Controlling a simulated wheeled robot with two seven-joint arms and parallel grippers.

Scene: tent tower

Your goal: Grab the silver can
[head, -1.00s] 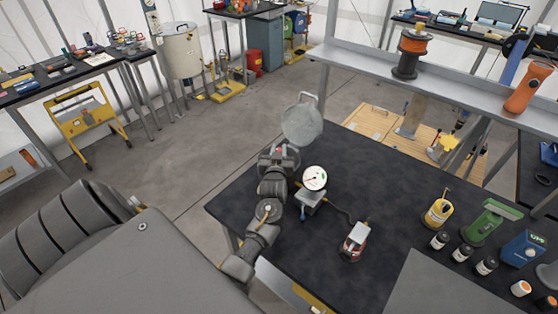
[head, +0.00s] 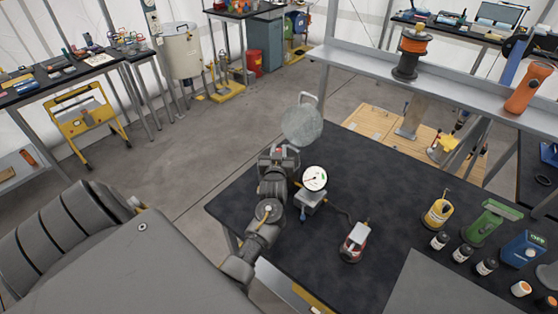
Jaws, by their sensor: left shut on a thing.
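The silver can (head: 302,124) shows as a round, dull grey shape with a loop handle at its top, at the far left edge of the dark workbench (head: 375,185). My left gripper (head: 285,150) is shut on the silver can at its near side. The fingers and the exact contact are partly hidden by the wrist. I cannot tell whether the can touches the bench. My right gripper is not in view.
A white-faced gauge (head: 315,178) stands close to the right of my left wrist. A red and white device (head: 355,242) sits farther right. Several bottles, a yellow can (head: 438,213) and a blue box (head: 522,248) crowd the bench's right. A shelf (head: 430,80) runs above the back.

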